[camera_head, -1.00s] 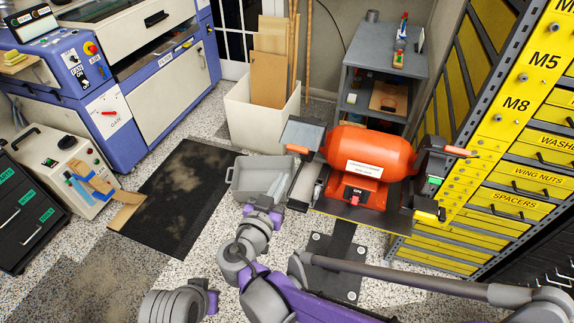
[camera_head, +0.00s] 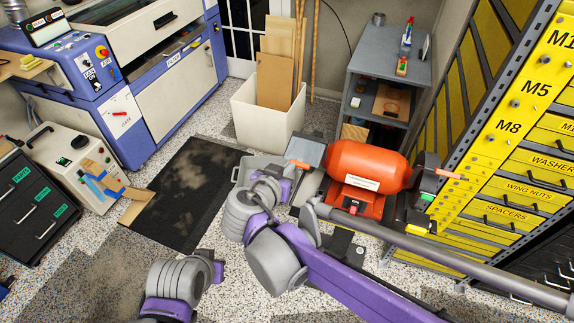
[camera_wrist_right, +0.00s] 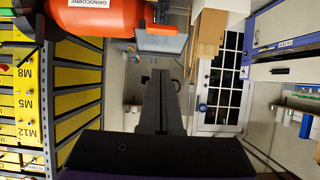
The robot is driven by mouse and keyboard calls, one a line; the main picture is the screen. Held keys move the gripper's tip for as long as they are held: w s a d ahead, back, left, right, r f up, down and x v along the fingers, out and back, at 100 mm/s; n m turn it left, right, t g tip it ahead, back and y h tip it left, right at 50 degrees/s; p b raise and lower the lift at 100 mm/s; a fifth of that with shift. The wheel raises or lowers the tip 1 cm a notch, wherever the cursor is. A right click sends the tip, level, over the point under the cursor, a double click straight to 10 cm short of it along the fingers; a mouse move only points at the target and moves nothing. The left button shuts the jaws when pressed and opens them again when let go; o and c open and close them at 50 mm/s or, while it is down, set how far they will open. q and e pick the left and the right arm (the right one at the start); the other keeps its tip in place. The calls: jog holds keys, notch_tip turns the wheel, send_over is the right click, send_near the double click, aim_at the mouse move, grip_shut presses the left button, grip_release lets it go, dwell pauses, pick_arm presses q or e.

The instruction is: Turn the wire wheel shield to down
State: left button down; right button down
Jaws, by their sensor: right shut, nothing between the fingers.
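The orange bench grinder (camera_head: 366,166) stands right of centre in the head view. Its left-end shield (camera_head: 313,150) is a grey panel with an orange handle (camera_head: 298,163). A second orange handle (camera_head: 449,174) shows at the right end. I cannot tell which end carries the wire wheel. In the right wrist view the grinder body (camera_wrist_right: 95,15) and a grey shield panel (camera_wrist_right: 160,42) show at the top, beyond my fingers. My left gripper is not in view.
A white box of boards (camera_head: 262,121) and a grey shelf cabinet (camera_head: 388,70) stand behind. Yellow drawers (camera_head: 500,180) crowd the right.

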send_near(302, 160)
jog(key=w+r, duration=0.2)
jog(key=w, duration=0.1)
jog(key=f, duration=0.2)
jog(key=w+d+f, duration=0.1)
jog(key=shift+w+d+f, duration=0.1)
jog(key=shift+f, duration=0.05)
jog(key=shift+w+f, duration=0.15)
jog(key=shift+f, duration=0.35)
notch_tip(302, 160, down, 3)
jog(key=shift+w+d+r+b, duration=0.1)
jog(key=shift+w+r+b, duration=0.05)
jog(key=shift+b, duration=0.6)
